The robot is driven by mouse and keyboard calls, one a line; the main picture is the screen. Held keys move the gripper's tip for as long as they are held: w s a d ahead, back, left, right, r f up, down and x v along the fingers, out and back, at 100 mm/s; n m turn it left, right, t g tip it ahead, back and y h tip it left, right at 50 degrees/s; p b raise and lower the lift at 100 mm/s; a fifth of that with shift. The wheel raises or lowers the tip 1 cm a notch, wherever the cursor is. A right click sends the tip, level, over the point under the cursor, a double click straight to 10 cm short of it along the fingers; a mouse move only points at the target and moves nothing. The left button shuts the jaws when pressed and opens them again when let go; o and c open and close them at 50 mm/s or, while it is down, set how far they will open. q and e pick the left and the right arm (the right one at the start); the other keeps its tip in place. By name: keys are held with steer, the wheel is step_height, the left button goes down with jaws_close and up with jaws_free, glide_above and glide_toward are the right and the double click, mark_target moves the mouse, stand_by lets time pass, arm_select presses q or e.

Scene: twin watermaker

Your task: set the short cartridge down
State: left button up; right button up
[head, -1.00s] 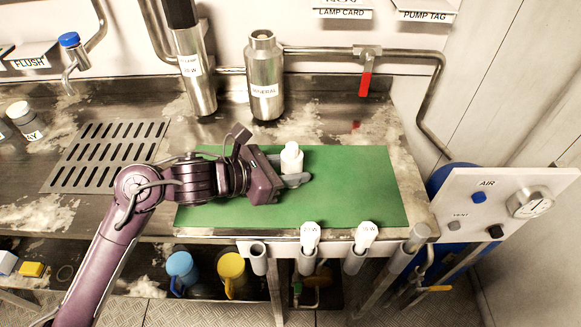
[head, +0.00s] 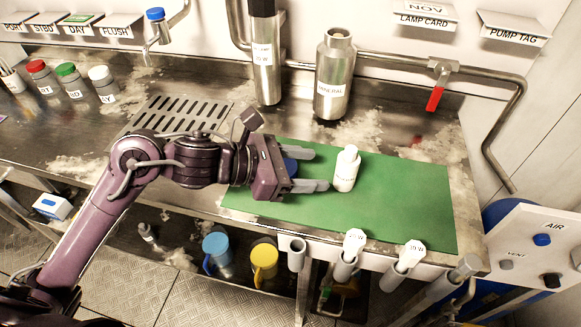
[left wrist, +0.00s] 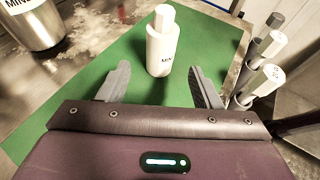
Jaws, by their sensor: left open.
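The short cartridge (head: 346,170) is a small white bottle-shaped piece with a dark printed label. It stands upright on the green mat (head: 410,200). It also shows in the left wrist view (left wrist: 162,45), just beyond the fingertips. My left gripper (head: 322,170) is open, its two grey fingers pointing right toward the cartridge; in the left wrist view (left wrist: 163,85) the space between the fingers is empty. The cartridge is clear of the fingers. My right gripper is not in view.
Steel cylinders, one marked MINERAL (head: 334,75), stand behind the mat. White-capped cartridges sit in holders (head: 347,262) along the front edge. A red-handled valve (head: 436,97) is on the back pipe. Blue (head: 216,252) and yellow (head: 264,259) jugs are below. The mat's right part is clear.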

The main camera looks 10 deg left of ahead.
arm_select(q)
steer(key=v, duration=0.3)
steer(key=shift+s+a, duration=0.1)
steer(key=shift+s+a+r, duration=0.1)
steer(key=shift+a+r, duration=0.05)
stand_by(0.4)
